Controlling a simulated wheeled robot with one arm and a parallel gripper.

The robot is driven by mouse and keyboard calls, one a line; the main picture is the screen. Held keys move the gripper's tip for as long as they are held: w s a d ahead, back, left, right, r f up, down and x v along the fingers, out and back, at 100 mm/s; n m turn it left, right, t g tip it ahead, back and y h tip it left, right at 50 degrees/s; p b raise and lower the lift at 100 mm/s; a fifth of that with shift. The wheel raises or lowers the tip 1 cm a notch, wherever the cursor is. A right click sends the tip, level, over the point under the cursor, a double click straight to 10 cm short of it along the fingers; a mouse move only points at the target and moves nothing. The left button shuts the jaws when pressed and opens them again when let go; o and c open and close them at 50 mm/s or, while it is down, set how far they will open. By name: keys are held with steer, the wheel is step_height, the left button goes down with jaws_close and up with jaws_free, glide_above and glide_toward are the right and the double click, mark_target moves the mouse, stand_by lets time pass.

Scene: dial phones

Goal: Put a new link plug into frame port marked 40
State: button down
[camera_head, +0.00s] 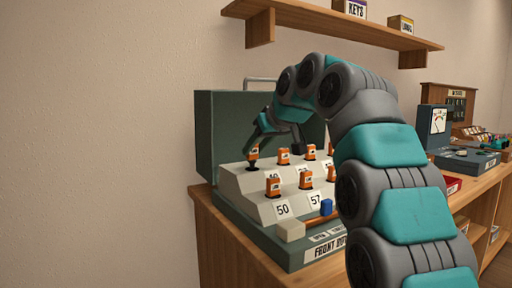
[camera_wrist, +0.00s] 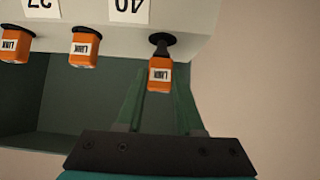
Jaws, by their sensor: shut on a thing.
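The sloped grey port frame (camera_head: 240,185) stands in the open green case (camera_head: 207,130), with several orange link plugs in its rows. My gripper (camera_head: 253,148) is at the frame's top left corner, shut on an orange link plug (camera_head: 253,158). In the wrist view the fingers (camera_wrist: 160,88) close around this plug (camera_wrist: 159,75), marked LINK. Its dark tip meets a dark round port (camera_wrist: 163,41) beside the upside-down label 40 (camera_wrist: 131,10); how deep it sits I cannot tell. Two other link plugs, left (camera_wrist: 14,47) and middle (camera_wrist: 84,48), are beside it.
Labels 50 (camera_head: 282,210) and 57 (camera_head: 315,200) mark the lower row. A wall shelf (camera_head: 330,22) hangs above. My arm hides the frame's right side.

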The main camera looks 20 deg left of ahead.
steer(key=shift+f+b, duration=1)
steer(key=shift+f, duration=0.2)
steer(key=shift+c, duration=1.1)
jaws_free()
steer(key=shift+r, duration=0.1)
step_height(320, 180, up, 8)
steer(key=p, duration=0.7)
steer(key=shift+f, duration=0.25)
